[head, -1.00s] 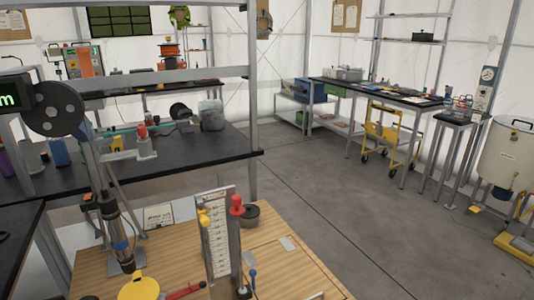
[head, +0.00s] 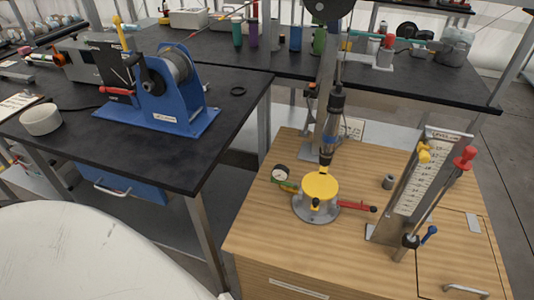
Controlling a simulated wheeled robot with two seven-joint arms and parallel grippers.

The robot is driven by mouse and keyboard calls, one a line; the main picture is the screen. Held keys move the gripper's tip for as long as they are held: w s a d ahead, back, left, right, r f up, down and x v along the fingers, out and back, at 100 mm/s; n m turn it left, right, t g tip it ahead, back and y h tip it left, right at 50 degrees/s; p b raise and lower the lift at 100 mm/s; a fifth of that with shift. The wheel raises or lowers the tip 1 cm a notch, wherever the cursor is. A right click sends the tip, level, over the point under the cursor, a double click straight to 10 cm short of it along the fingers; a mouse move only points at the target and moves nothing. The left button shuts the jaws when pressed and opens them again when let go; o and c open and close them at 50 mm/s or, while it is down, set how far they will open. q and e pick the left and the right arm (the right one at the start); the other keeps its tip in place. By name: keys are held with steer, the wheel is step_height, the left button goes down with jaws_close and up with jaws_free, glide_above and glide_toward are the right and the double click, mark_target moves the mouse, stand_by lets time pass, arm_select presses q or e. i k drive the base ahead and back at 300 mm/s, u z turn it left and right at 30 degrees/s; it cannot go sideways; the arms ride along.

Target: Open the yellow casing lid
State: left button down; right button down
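A round yellow lid (head: 320,187) lies flat on a grey round casing base (head: 303,211) on the wooden cabinet top. The lid looks shut. A small yellow and black knob sits at its front edge, and a red-handled lever (head: 357,206) sticks out to the right. A dark cylindrical tool (head: 331,125) stands upright just behind the lid. Neither of my grippers is in the head view.
The wooden cabinet (head: 262,238) also bears a slanted gauge stand (head: 418,175) with red and yellow knobs, right of the casing. A small dial gauge (head: 280,173) lies to the left. A black bench (head: 190,165) with a blue winder (head: 165,100) stands at left. The cabinet's front left is clear.

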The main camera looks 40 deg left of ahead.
mark_target(319, 186)
steer(key=u, duration=0.15)
steer(key=k, duration=0.2)
steer(key=u, duration=0.5)
steer(key=i, duration=0.7)
steer(key=u, duration=0.6)
